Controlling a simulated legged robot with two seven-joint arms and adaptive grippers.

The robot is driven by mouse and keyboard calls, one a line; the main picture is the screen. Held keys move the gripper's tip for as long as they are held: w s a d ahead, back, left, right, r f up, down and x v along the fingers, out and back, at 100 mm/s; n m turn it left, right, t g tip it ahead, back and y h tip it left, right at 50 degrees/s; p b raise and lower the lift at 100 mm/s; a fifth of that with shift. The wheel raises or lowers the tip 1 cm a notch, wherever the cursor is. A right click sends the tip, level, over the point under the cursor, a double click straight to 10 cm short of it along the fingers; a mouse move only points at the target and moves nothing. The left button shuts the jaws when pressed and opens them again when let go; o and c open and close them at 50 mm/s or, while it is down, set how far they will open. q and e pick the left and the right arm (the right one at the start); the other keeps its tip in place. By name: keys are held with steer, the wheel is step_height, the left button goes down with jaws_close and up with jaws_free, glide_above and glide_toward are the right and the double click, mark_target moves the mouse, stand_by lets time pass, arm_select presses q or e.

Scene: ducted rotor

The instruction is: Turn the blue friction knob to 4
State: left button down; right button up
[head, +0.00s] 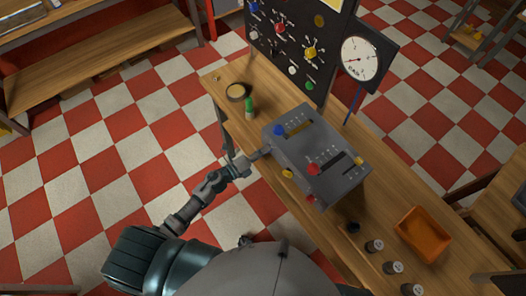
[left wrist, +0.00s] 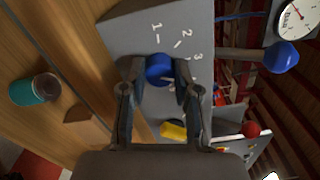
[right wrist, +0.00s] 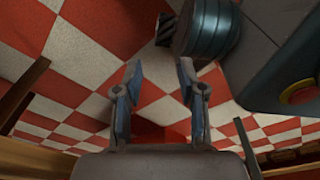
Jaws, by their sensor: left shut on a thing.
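The blue friction knob (left wrist: 160,69) sits on the grey face of the lever console (head: 295,150), with the printed numbers 1, 2 and 3 around it. Any further number is hidden by my fingers, and I cannot clearly read where the knob points. My left gripper (left wrist: 159,85) is shut on the blue knob, one finger on each side. In the head view my left gripper (head: 262,153) reaches the console's left side and hides the knob. My right gripper (right wrist: 160,75) is open and empty, above the checkered floor.
A yellow knob (left wrist: 173,131) sits beside the blue one. Blue (head: 278,130) and red (head: 313,169) lever balls stand on top of the console. A green bottle (head: 250,108), an orange tray (head: 423,234) and several dark jars share the bench. A black panel (head: 290,50) and gauge (head: 361,58) stand behind.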

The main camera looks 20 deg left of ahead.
arm_select(q)
steer(key=shift+s+f+m+b, duration=0.1)
steer(key=shift+f+m+b, duration=0.1)
steer(key=shift+m, duration=0.4)
steer(key=shift+s+f+m+b, duration=0.1)
steer(key=shift+m+b, duration=0.1)
steer(key=shift+m, duration=0.4)
arm_select(e)
steer(key=shift+w+a+r, duration=0.15)
steer(key=shift+w+r, duration=0.15)
steer(key=shift+w, duration=0.3)
steer(key=shift+w+a+r, duration=0.1)
steer(key=shift+w+r, duration=0.15)
steer(key=shift+w, duration=0.3)
arm_select(q)
steer(key=shift+f, duration=0.1)
arm_select(e)
steer(key=shift+w, duration=0.1)
arm_select(q)
steer(key=c, duration=0.9)
jaws_free()
steer(key=shift+d, duration=0.1)
steer(key=shift+o, duration=0.3)
steer(key=shift+w, duration=0.15)
steer(key=shift+r, duration=0.2)
steer(key=v, duration=1.2)
steer(key=shift+f, duration=0.1)
